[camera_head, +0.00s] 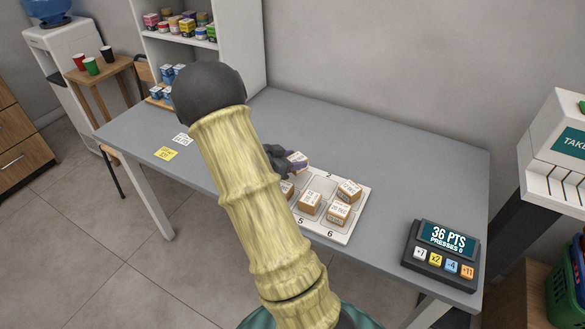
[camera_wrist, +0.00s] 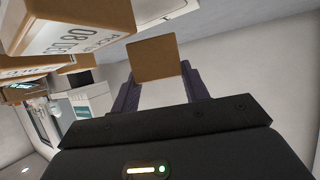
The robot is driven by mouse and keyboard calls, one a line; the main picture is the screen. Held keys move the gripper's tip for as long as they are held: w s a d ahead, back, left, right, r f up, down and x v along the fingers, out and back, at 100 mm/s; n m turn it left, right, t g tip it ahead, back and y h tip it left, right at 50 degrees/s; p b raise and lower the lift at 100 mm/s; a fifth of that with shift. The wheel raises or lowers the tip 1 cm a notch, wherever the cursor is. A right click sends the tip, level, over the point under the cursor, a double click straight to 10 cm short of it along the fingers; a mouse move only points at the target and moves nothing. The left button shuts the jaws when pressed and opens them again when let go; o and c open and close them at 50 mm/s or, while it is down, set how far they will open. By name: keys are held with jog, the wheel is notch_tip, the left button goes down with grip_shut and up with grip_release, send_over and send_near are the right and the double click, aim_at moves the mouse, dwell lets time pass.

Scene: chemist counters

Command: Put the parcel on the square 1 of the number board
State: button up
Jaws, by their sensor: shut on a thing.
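My gripper (camera_head: 287,163) is shut on a small brown parcel (camera_head: 298,157) with a white label, at the back edge of the white number board (camera_head: 322,184). In the wrist view the parcel (camera_wrist: 155,60) sits between the two purple fingers of my gripper (camera_wrist: 160,88). Another (camera_head: 287,189) is partly hidden by my arm. Square 1 is hidden.
A dark points display (camera_head: 441,252) with coloured buttons stands on the table's right end. White and yellow notes (camera_head: 166,153) lie at the left. A shelf (camera_head: 190,40) with small boxes stands behind. The table (camera_head: 410,165) behind and right of the board is clear.

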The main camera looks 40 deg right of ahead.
jog(key=shift+f, duration=1.65)
jog(key=shift+f, duration=0.1)
jog(key=o, duration=1)
jog(key=shift+a+r, duration=0.15)
jog(key=shift+r, duration=0.05)
jog(key=v, duration=1.1)
jog(key=shift+a+r+p, duration=0.1)
jog(key=shift+a+p, duration=0.25)
